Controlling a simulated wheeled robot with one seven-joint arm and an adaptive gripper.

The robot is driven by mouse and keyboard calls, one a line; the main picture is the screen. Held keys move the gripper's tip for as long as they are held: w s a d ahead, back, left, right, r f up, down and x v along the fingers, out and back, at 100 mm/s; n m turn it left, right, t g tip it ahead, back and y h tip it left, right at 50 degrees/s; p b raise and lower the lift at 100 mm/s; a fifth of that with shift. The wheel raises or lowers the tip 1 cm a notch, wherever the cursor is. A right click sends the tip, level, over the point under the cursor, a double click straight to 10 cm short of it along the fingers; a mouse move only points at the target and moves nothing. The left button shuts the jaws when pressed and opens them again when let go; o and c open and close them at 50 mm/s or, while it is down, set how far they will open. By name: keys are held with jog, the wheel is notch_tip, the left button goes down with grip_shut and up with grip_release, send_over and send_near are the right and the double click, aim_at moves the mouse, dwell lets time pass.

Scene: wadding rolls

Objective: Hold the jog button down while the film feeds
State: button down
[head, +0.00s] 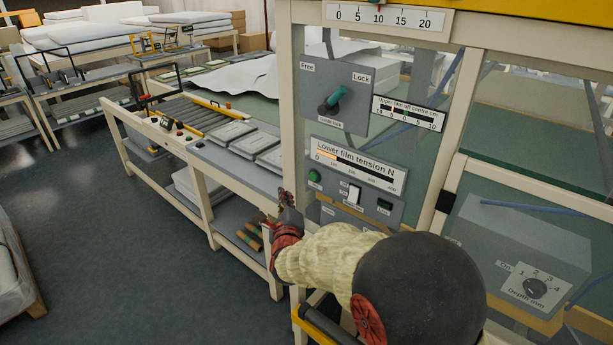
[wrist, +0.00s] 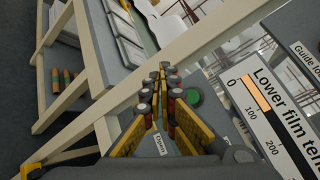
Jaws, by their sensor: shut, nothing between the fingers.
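The film control panel (head: 352,182) carries a lower film tension gauge (head: 357,165) with a short orange bar at its low end. I cannot read which one is the jog button. My gripper (head: 284,197) is shut and empty, left of the panel. In the wrist view its fingertips (wrist: 166,70) lie just left of the left green button (wrist: 193,97); I see no clear contact.
Above the panel is a lock plate (head: 335,95) with a teal knob. A cream frame post (head: 294,110) stands behind my gripper. A long bench (head: 215,145) with grey trays runs off to the left. A depth dial box (head: 530,260) is at the right. Open floor lies at the lower left.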

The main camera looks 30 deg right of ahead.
aim_at(313, 177)
jog(key=shift+w+r+m, duration=0.1)
jog(key=shift+r+m, duration=0.1)
jog(key=shift+m, duration=0.4)
jog(key=shift+d, duration=0.15)
jog(key=w+d+b, duration=0.1)
jog(key=w+d, duration=0.2)
jog(key=d, duration=0.5)
jog(key=shift+d+b, duration=0.4)
jog(key=shift+b, duration=0.3)
dwell(1.0)
jog(key=shift+w+d+b, duration=0.2)
jog(key=shift+d+b, duration=0.25)
jog(key=shift+b, duration=0.15)
dwell(4.2)
